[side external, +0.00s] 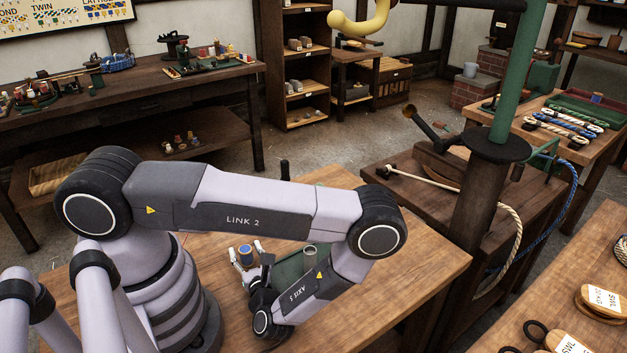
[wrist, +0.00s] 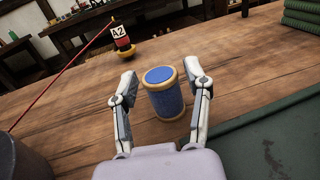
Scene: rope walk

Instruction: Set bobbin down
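A blue bobbin (wrist: 164,100) with tan wooden end rims stands upright on the wooden bench top, as far as the wrist view shows. In the side external view the blue bobbin (side external: 245,256) is small, beside my arm's end. My gripper (wrist: 162,76) is open, with one finger on each side of the bobbin. Bare bench shows between the bobbin and each finger; the right gap is narrower. My gripper (side external: 245,247) also shows its pale fingertips around the bobbin in the side external view, partly hidden behind my wrist.
A red and black spool tagged A2 (wrist: 123,38), with a red cord running from it, stands beyond the left finger. A dark green mat (wrist: 265,140) lies at right, with folded green cloth (wrist: 302,15) behind. Bare bench (wrist: 225,60) lies beyond the bobbin.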

